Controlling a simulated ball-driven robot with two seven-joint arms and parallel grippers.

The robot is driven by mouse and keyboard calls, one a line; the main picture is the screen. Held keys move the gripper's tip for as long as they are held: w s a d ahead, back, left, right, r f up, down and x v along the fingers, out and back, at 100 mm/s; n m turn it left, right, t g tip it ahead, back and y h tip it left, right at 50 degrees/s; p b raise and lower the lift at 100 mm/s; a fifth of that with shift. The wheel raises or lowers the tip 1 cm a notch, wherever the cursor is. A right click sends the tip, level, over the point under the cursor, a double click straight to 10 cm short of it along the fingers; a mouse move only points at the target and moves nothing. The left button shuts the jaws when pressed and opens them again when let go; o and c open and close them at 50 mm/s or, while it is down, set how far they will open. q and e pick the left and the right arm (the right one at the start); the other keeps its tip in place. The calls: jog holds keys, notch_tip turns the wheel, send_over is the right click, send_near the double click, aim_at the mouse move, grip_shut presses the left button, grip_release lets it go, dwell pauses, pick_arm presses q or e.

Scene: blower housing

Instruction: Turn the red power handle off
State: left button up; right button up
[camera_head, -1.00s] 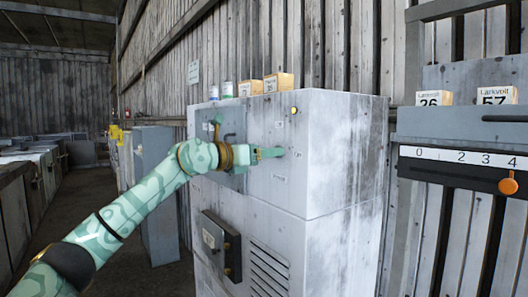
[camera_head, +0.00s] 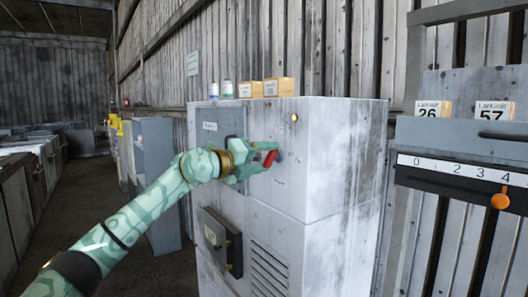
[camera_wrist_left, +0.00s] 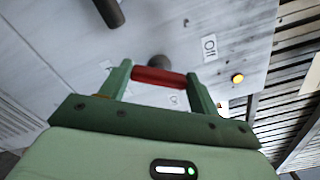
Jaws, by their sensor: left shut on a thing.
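The red power handle (camera_head: 271,158) is on the front of the pale, stained cabinet (camera_head: 345,150), near its upper right part. In the head view it slants up to the right. My left gripper (camera_head: 266,156) is at the handle, its arm reaching up from the lower left. In the left wrist view the red bar (camera_wrist_left: 158,77) lies crosswise between the two green fingers, which are shut on it. A dark round hub (camera_wrist_left: 159,62) shows behind the bar. A white "Off" label (camera_wrist_left: 209,47) is on the panel beyond. My right gripper is not in view.
A yellow lamp (camera_head: 294,118) is above the handle. A grey box with a latch (camera_head: 222,243) sticks out lower on the cabinet. Small boxes (camera_head: 279,87) and cans stand on top. A scale with an orange knob (camera_head: 501,199) is at the right. The aisle at left is clear.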

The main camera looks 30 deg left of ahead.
pick_arm(q)
jog(key=shift+n+p, duration=3.05)
jog(key=shift+n, duration=0.45)
jog(key=o, duration=1)
jog(key=shift+a+f, duration=0.1)
jog(key=b+v, duration=1.4)
jog(key=v, duration=0.2)
jog(key=shift+s, duration=0.15)
